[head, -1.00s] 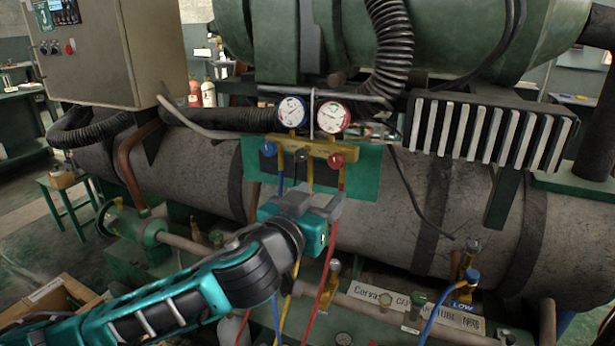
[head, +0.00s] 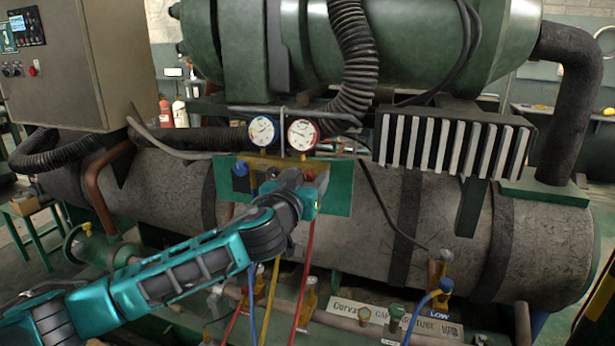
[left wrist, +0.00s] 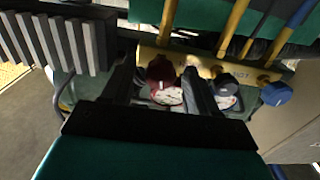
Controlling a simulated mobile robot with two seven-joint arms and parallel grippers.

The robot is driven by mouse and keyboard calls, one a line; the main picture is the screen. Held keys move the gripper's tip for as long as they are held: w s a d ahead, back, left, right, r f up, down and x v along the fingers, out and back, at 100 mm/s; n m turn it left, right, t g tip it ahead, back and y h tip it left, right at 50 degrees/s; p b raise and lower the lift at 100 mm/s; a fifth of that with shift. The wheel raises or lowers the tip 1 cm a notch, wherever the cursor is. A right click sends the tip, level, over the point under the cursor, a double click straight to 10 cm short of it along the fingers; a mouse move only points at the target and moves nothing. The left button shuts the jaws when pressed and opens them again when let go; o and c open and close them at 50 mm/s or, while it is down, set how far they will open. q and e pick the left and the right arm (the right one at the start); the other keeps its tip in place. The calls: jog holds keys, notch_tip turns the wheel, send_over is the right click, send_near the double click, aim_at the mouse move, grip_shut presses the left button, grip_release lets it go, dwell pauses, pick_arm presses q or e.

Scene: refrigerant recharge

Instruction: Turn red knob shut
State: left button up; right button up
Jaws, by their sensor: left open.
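The red knob (left wrist: 160,68) sits on the yellow manifold (left wrist: 205,64) and shows between the two dark fingers of my left gripper (left wrist: 160,80) in the left wrist view. The fingers are open, one on each side of the knob. I cannot tell whether they touch it. In the head view my left gripper (head: 312,184) is at the right end of the manifold, below the red-rimmed gauge (head: 303,135), and mostly hides the red knob. The right gripper is not in view.
A black knob (left wrist: 226,82) and a blue knob (left wrist: 277,94) are on the same manifold. A blue-rimmed gauge (head: 263,132) stands above it. Red, yellow and blue hoses hang below. A finned black block (head: 455,146) is to the right.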

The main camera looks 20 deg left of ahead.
pick_arm(q)
jog(key=shift+w, duration=0.5)
jog(key=shift+c, duration=0.3)
jog(key=c, duration=1)
